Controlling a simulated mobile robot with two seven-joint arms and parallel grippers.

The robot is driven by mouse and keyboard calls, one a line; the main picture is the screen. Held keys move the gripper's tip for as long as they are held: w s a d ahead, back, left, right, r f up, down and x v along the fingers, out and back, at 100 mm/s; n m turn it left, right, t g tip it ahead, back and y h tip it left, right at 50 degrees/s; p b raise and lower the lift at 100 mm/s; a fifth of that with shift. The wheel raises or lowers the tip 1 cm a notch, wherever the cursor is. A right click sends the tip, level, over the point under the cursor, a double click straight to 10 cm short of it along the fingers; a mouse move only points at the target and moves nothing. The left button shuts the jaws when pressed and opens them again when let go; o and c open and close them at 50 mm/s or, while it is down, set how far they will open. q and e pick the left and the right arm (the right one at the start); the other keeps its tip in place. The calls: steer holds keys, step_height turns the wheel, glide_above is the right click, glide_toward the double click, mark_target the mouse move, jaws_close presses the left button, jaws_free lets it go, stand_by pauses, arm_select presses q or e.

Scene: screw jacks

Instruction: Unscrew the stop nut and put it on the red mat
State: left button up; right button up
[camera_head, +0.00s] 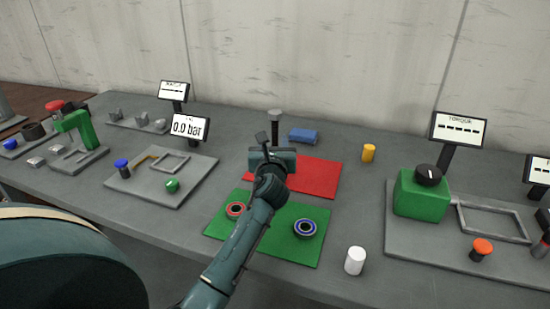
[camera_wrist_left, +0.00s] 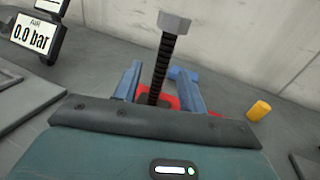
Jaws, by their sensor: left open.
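The stop nut appears to be the grey piece (camera_head: 275,115) on top of an upright dark threaded spindle (camera_head: 275,131). In the left wrist view, the nut (camera_wrist_left: 174,22) sits at the top of the black thread (camera_wrist_left: 160,70). My left gripper (camera_head: 269,140) is open and empty in front of the spindle. In the wrist view the spindle shows between its two blue fingers (camera_wrist_left: 158,72), with the nut beyond their tips. I cannot tell how far away it is. The red mat (camera_head: 322,178) lies flat beside the gripper, its left part and the spindle's foot hidden behind the gripper.
A green mat (camera_head: 280,255) in front carries a red ring (camera_head: 235,210) and a blue ring (camera_head: 305,229). A blue block (camera_head: 303,135), yellow cylinder (camera_head: 368,153) and white cylinder (camera_head: 355,261) stand nearby. A torque station with a green box (camera_head: 420,199) is at right.

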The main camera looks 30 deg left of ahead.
mark_target(275, 133)
arm_select(q)
steer(key=shift+x, duration=2.75)
steer(key=shift+d, duration=0.15)
steer(key=shift+c, duration=0.3)
jaws_close()
steer(key=shift+w+r, duration=0.1)
steer(key=shift+r, duration=0.15)
